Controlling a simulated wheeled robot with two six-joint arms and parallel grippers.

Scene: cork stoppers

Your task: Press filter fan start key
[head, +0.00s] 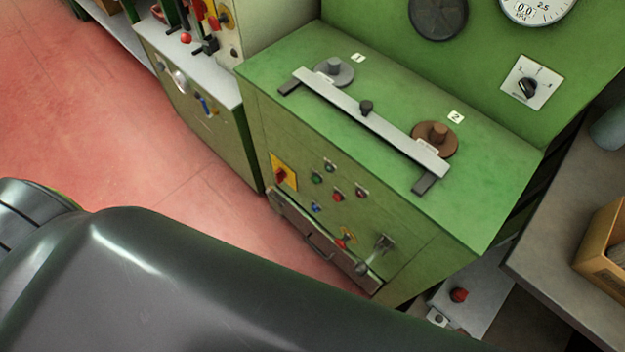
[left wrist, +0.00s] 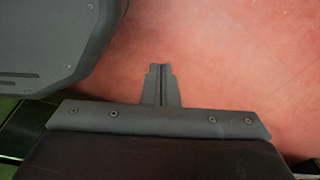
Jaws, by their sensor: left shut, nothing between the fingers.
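A green cabinet (head: 490,195) stands in the middle right of the head view. Its front carries small keys: two green ones (head: 330,165), red ones (head: 338,196) and a blue one (head: 315,207). Their labels are too small to read, so I cannot tell which is the filter fan start key. My left gripper (left wrist: 160,70) is shut and empty in the left wrist view, over the red floor and apart from the panel. It does not show in the head view, where a dark link of mine fills the lower left. My right gripper is in neither view.
A red rotary switch on a yellow plate (head: 283,173) and a levered handle (head: 382,243) are on the same front. A grey bar (head: 370,120) crosses the cabinet top. Another machine (head: 190,85) stands left. A table with a box (head: 604,245) is right. Red floor (head: 120,130) is clear.

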